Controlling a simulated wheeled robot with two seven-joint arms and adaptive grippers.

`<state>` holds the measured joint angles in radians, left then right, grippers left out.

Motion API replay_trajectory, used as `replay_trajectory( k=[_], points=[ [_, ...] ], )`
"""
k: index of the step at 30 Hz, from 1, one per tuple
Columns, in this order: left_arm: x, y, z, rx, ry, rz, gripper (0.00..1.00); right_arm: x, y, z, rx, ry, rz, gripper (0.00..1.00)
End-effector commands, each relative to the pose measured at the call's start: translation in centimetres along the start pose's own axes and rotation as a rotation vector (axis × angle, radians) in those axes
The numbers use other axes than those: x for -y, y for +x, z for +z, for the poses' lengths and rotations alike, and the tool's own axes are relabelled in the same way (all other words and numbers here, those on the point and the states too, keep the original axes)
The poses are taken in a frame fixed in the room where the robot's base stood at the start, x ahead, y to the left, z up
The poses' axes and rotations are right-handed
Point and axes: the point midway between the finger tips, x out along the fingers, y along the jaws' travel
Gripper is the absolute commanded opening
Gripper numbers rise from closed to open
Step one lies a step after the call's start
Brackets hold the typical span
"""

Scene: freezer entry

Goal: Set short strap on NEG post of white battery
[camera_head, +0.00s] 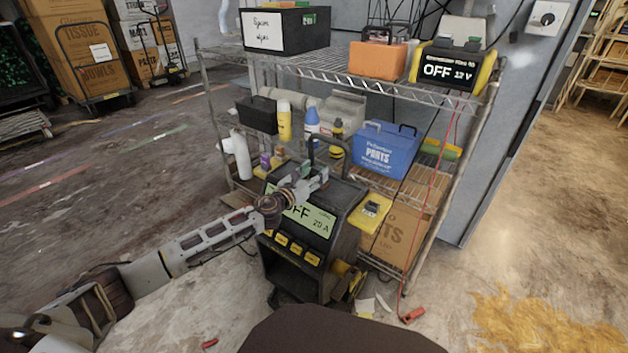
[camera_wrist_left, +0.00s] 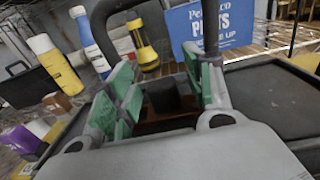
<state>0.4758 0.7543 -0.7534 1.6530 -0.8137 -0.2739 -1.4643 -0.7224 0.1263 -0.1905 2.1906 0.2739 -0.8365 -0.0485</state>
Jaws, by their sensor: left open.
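My left gripper (camera_head: 314,184) is at the top front of the black wheeled charger (camera_head: 340,235), whose display reads OFF. In the left wrist view, the green-padded fingers of my left gripper (camera_wrist_left: 165,88) stand apart. A dark block and a brown patch show between them; I cannot tell what they are or whether they touch the pads. The charger's black handle arches just behind the gripper. I cannot make out a short strap, a white battery or a NEG post in either view. My right gripper is not in view.
A wire shelf (camera_head: 340,66) stands behind the charger. It holds a blue parts bin (camera_head: 385,150), a yellow bottle (camera_head: 284,122), an orange case (camera_head: 377,60) and a yellow-black charger reading OFF (camera_head: 448,71). A red clamp (camera_head: 413,315) lies on the floor.

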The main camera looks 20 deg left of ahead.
Motion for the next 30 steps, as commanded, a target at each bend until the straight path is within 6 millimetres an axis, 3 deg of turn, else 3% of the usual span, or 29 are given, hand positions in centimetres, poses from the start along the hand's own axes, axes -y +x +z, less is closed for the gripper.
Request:
replay_trajectory(
  k=[6,18,30],
  points=[
    [0.01,-0.02,-0.02,0.000,0.000,0.000,0.52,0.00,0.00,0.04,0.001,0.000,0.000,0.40],
    [0.00,-0.03,-0.03,0.000,0.000,0.000,0.00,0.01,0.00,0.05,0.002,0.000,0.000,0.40],
    [-0.02,-0.01,0.25,0.001,0.000,0.000,0.00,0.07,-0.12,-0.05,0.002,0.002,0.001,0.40]
  ],
)
